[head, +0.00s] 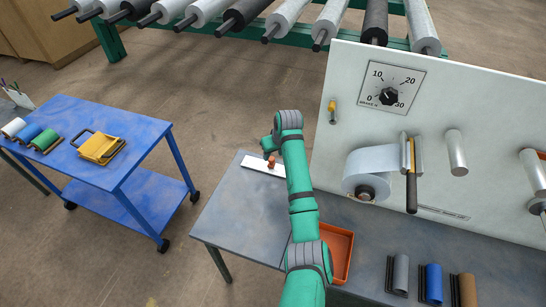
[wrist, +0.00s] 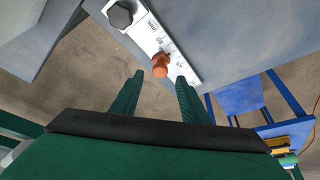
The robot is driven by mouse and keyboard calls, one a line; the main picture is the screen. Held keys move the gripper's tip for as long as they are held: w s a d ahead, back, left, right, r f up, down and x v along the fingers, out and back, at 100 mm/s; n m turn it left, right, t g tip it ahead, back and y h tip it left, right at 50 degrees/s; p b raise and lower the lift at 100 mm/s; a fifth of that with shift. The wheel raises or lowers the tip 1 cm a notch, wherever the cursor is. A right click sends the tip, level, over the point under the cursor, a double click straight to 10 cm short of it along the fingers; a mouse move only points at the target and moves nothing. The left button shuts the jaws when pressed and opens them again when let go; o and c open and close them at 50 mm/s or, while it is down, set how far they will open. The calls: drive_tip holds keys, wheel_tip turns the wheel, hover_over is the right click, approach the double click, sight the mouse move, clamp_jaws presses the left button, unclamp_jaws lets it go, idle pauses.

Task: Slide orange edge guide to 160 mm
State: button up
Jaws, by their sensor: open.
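The orange edge guide (head: 271,161) stands on a white scale strip (head: 259,173) on the grey table's left part. In the wrist view the orange guide (wrist: 160,66) shows as a rounded knob on the white strip (wrist: 152,38), with a dark knob (wrist: 121,15) at the strip's far end. Scale marks are printed on the strip but are too small to read surely. My gripper (head: 267,146) is over the strip in the head view. In the wrist view my gripper (wrist: 160,76) is open, its two green fingers apart, with the orange guide near and between their tips.
An orange tray (head: 341,252) sits beside my arm on the grey table (head: 232,215). An upright white panel (head: 330,150) with a dial and rollers stands at right. A blue cart (head: 150,140) is at left, with floor between. Several rolls (head: 433,282) lie at the front right.

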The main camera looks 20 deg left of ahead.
sight(272, 159)
drive_tip(key=shift+x, duration=2.1)
clamp_jaws()
